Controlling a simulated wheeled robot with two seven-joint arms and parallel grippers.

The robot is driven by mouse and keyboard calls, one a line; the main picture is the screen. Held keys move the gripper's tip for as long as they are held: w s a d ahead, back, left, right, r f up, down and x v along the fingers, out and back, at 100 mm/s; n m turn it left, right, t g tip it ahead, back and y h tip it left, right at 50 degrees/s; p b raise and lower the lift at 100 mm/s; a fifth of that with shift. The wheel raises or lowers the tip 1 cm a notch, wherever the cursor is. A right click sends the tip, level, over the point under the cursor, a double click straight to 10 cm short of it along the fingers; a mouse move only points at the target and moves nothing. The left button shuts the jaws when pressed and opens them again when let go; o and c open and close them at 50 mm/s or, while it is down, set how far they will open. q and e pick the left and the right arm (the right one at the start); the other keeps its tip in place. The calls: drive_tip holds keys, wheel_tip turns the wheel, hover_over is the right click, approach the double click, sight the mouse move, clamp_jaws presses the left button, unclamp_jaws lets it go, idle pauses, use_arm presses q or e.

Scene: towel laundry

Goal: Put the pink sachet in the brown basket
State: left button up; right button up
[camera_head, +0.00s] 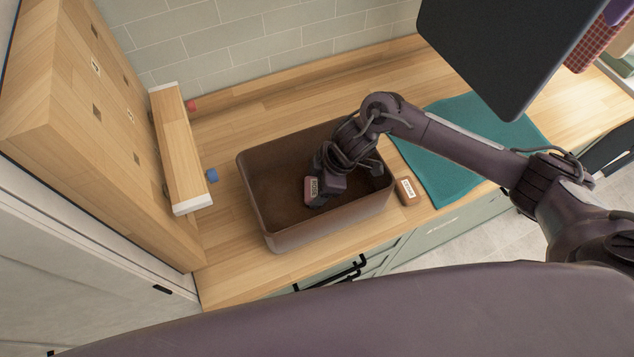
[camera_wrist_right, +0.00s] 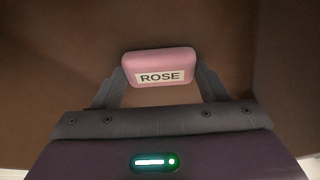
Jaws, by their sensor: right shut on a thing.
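The pink sachet (camera_head: 310,190) has a white label reading ROSE, which is plain in the right wrist view (camera_wrist_right: 159,66). My right gripper (camera_head: 320,190) is shut on it, with one finger on each side (camera_wrist_right: 160,85). The gripper and sachet are inside the brown basket (camera_head: 262,208), between its walls. I cannot tell whether the sachet touches the basket floor. The basket stands on the wooden counter. Its brown inside fills the right wrist view (camera_wrist_right: 60,50). My left gripper is not in view.
A brown labelled block (camera_head: 408,191) lies beside the basket's right side. A teal towel (camera_head: 465,150) lies on the counter at right. A wooden shelf piece (camera_head: 180,150) stands at left, with a blue item (camera_head: 212,175) and a red item (camera_head: 192,106) near it. Counter behind the basket is clear.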

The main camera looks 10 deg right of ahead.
drive_tip(key=o, duration=0.5)
drive_tip(key=shift+f, duration=0.15)
drive_tip(key=o, duration=0.4)
drive_tip(key=shift+o, duration=0.2)
drive_tip(key=shift+r, duration=0.3)
drive_tip(key=shift+d+r, duration=0.2)
drive_tip(key=shift+r, duration=0.15)
drive_tip(key=b+v, duration=0.1)
drive_tip(key=v, duration=1)
drive_tip(key=shift+b, duration=0.4)
